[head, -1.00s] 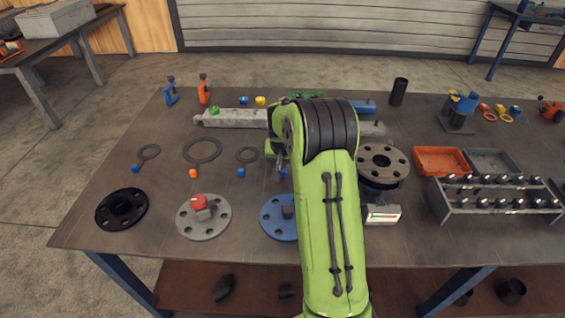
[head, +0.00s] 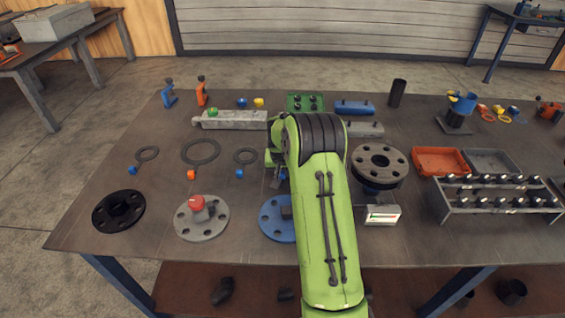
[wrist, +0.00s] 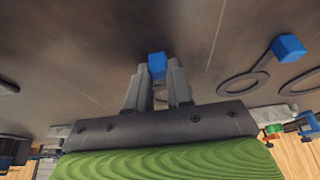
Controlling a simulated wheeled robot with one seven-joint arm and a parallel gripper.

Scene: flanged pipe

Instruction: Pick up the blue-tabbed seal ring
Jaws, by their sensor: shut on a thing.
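My gripper (wrist: 157,78) is shut on the blue tab (wrist: 156,65) of a seal ring in the wrist view. The tab sits between the two grey fingertips, close over the dark tabletop. The ring itself is mostly hidden by the fingers, and I cannot tell whether it touches the table. In the head view my green arm covers most of the gripper and this ring. A second blue-tabbed ring (head: 245,149) lies flat just left of the arm; its tab (wrist: 288,47) also shows in the wrist view. A third blue-tabbed ring (head: 147,147) lies farther left.
An orange-tabbed larger ring (head: 201,140) lies between the blue-tabbed ones. Black (head: 107,218), grey (head: 183,226) and blue (head: 268,221) flanges line the near side. A raised flange (head: 379,153), an orange tray (head: 436,153) and a bolt rack (head: 443,207) stand on the right.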

